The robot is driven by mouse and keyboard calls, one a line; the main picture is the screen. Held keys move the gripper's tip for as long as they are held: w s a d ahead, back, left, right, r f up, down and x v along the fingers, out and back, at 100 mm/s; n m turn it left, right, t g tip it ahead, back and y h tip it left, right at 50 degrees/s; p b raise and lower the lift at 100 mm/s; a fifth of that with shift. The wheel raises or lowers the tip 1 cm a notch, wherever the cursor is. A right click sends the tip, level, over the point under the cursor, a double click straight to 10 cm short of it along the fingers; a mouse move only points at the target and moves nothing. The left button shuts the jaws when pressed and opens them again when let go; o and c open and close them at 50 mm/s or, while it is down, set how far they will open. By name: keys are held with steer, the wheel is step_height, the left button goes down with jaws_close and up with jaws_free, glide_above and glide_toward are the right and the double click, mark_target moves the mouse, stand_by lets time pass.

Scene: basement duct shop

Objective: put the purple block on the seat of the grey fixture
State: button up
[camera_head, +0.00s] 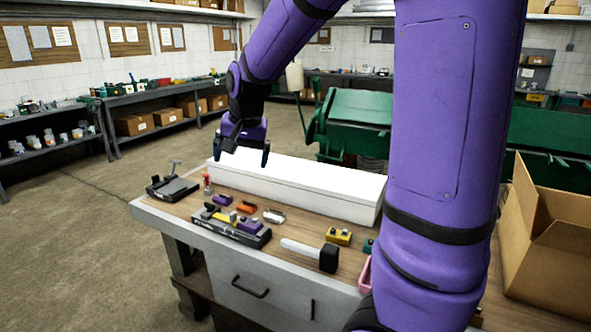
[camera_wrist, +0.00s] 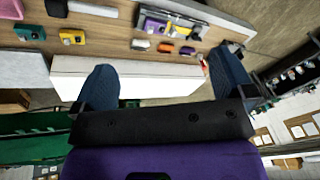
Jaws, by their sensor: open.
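My gripper (camera_head: 241,154) is open and empty, above the bench's back left area near the left end of a long white box. Its spread fingers also show in the wrist view (camera_wrist: 167,80). A small purple block (camera_head: 222,200) lies on the bench behind a black tray, and also shows in the wrist view (camera_wrist: 187,51). Another purple piece (camera_head: 249,225) sits in the tray's right part; I cannot tell which is the task's block. A dark grey fixture (camera_head: 172,188) with an upright T-handle stands at the bench's left corner. Its seat looks empty.
The white box (camera_head: 300,187) lies along the bench's back. The black tray (camera_head: 215,232) holds several pieces. Orange (camera_head: 246,207) and pale (camera_head: 274,216) pieces, a red bottle (camera_head: 207,184), a mallet (camera_head: 328,258) and a yellow block (camera_head: 338,237) are nearby. A cardboard box (camera_head: 550,255) stands right.

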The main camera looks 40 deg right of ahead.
steer(key=s+a+r+n, duration=0.2)
steer(key=s, duration=0.6)
steer(key=s+a+r+n+t, duration=0.1)
steer(key=s+r+n, duration=0.1)
steer(key=s, duration=0.6)
steer(key=s+a+r+n+t, duration=0.1)
steer(key=s+a+r+n, duration=0.1)
steer(key=s, duration=0.6)
steer(key=shift+s+a+r+n, duration=0.2)
steer(key=shift+s+a+n, duration=0.15)
steer(key=shift+n, duration=0.45)
